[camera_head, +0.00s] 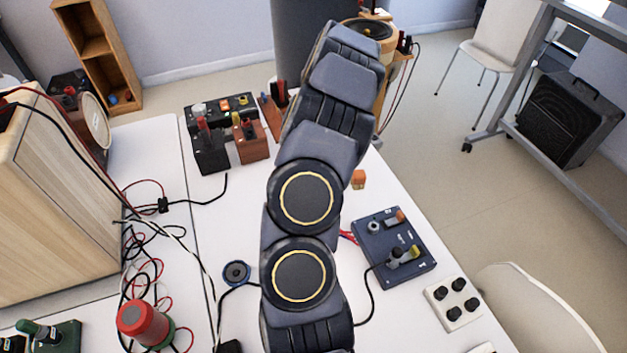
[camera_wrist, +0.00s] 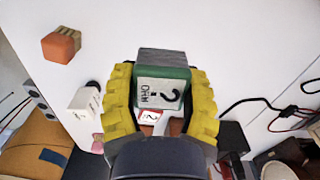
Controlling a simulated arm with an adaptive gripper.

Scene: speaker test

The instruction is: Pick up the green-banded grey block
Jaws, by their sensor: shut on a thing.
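The green-banded grey block (camera_wrist: 165,56) shows in the middle of the wrist view. It has a grey end, a green band and a white label with a question mark and "OHM". My gripper (camera_wrist: 162,80) has its yellow pads on both sides of the block and is shut on it. I cannot tell how high the block is above the white table. In the head view my arm hides both the gripper and the block.
An orange block (camera_wrist: 61,46) lies on the white table, left of my gripper in the wrist view; the head view also shows it (camera_head: 358,179). A dark blue panel (camera_head: 380,262), a white box with black knobs (camera_head: 453,303), a large wooden speaker (camera_head: 50,200) and loose cables surround the arm.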

